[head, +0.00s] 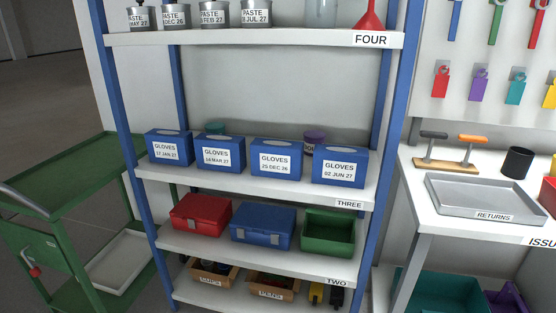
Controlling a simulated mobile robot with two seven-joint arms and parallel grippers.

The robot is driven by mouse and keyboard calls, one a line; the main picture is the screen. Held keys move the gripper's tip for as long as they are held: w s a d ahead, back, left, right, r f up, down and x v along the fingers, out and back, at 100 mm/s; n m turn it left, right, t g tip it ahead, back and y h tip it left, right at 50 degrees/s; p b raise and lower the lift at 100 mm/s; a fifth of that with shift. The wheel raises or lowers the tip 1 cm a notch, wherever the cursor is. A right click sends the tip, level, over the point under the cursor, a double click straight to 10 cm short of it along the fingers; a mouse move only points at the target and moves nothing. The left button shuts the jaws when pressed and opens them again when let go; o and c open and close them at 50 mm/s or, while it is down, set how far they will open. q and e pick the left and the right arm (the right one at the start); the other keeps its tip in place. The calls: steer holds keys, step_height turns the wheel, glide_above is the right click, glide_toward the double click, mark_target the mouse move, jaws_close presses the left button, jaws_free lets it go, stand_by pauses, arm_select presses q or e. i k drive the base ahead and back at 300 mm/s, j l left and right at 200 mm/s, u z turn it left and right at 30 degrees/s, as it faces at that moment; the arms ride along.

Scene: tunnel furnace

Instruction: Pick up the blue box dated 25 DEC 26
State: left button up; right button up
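Several blue glove boxes stand in a row on the shelf labelled THREE (250,183). The blue box dated 25 DEC 26 (258,146) is third from the left and stands upright with its label facing me. To its left is the box dated 14 MAR 27 (210,143), and farther left the box dated 17 JAN 27 (155,136). To its right is the box dated 02 JUN 27 (351,156). Neither of my grippers shows in the head view.
Behind the boxes stand a purple-lidded jar (314,138) and a green-lidded jar (215,128). Blue shelf posts (385,100) flank the row. Shelf FOUR (250,38) is above with paste tins. A green cart (80,185) stands left, a bench with a returns tray (485,198) right.

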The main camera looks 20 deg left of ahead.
mark_target(270, 158)
steer(key=i+j, duration=0.5)
steer(key=j, duration=0.2)
steer(key=i+j+u, duration=0.15)
steer(key=i+j, duration=0.35)
steer(key=j, duration=0.15)
